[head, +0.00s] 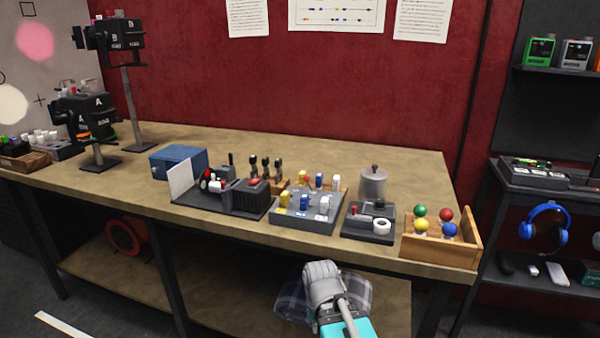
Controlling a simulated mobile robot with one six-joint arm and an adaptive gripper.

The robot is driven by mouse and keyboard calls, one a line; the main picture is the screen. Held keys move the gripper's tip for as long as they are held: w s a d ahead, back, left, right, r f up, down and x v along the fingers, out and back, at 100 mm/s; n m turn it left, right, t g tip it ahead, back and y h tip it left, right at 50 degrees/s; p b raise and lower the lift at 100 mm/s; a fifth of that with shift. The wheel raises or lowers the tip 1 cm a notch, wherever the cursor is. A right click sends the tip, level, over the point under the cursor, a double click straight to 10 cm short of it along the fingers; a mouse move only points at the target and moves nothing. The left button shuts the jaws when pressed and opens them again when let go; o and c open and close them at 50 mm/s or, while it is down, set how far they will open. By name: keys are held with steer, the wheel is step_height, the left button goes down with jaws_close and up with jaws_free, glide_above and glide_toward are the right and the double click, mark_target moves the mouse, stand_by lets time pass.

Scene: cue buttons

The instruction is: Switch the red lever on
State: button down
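A grey console (318,222) with several small coloured levers stands near the front edge of the bench, right of its middle. Yellow, blue and white levers stand in its front row. A small red part (308,181) shows among the yellow, white and blue parts at its back; it looks like a red lever, but is too small to tell its position. A smaller dark unit (370,232) to the right also carries a little red-topped part (353,211). My arm shows at the bottom, below the bench's front edge, apart from the console. My gripper's fingers cannot be seen.
A black unit (247,203) with a white card stands left of the console. A wooden tray (438,252) with coloured balls is at the right end. A blue box (178,162) and black stand-mounted devices are further left. The bench's back middle is clear.

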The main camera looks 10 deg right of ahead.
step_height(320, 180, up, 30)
steer(key=p, duration=2.9)
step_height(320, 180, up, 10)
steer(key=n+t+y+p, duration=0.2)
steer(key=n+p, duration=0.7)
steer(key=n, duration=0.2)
glide_above(288, 187)
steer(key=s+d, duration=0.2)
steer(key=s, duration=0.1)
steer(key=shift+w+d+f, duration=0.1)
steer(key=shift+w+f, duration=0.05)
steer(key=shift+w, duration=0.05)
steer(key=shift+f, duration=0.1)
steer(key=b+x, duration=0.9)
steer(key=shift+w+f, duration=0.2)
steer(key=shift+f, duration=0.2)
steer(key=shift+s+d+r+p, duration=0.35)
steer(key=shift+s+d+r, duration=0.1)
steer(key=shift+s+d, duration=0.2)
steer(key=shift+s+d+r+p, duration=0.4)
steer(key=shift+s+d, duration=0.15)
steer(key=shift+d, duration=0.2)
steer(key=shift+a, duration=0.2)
